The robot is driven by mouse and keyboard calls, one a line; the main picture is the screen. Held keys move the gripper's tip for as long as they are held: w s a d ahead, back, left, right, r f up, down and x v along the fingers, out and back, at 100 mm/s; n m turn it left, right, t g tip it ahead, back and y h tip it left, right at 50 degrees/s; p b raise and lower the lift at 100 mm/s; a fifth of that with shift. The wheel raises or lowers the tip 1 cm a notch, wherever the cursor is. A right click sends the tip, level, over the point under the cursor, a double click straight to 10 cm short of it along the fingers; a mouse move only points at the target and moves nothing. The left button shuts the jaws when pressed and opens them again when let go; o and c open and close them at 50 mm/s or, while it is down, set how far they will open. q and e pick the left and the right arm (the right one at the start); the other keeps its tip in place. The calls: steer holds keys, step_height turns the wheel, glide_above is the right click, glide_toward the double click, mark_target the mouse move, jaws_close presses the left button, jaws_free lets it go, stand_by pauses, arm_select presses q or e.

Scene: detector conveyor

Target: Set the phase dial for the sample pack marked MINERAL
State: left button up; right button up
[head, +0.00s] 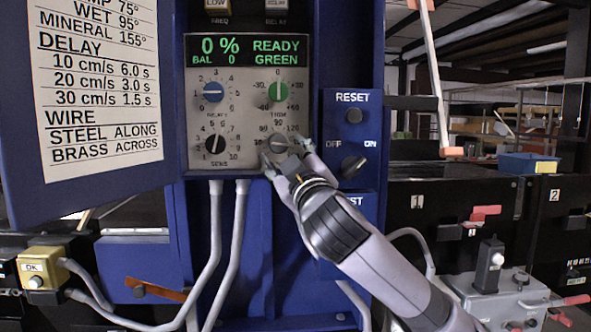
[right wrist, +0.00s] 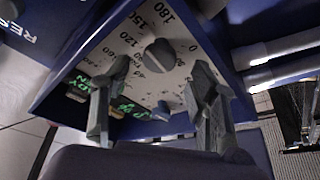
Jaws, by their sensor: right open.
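The phase dial, a grey knob, is at the lower right of the detector panel (head: 231,166) in the head view (head: 278,142). It also shows in the right wrist view (right wrist: 160,55), ringed by numbers including 0, 150 and 180. I cannot tell its exact setting. My right gripper (head: 285,153) is open at this dial. In the right wrist view its two fingers (right wrist: 161,68) stand either side of the knob, with gaps; contact is not visible. The chart (head: 98,85) on the left reads MINERAL 155°. My left gripper is not in view.
Other knobs sit close by: blue (head: 213,92), green (head: 278,91) and black (head: 215,143). The display (head: 247,51) reads 0%, BAL 0, READY GREEN. A RESET switch box (head: 350,110) stands just right of the panel. Grey conduits (head: 238,230) run below it.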

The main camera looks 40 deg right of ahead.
steer(key=v, duration=0.7)
steer(key=shift+s, duration=0.3)
steer(key=shift+a+f, duration=0.1)
steer(key=shift+f, duration=0.1)
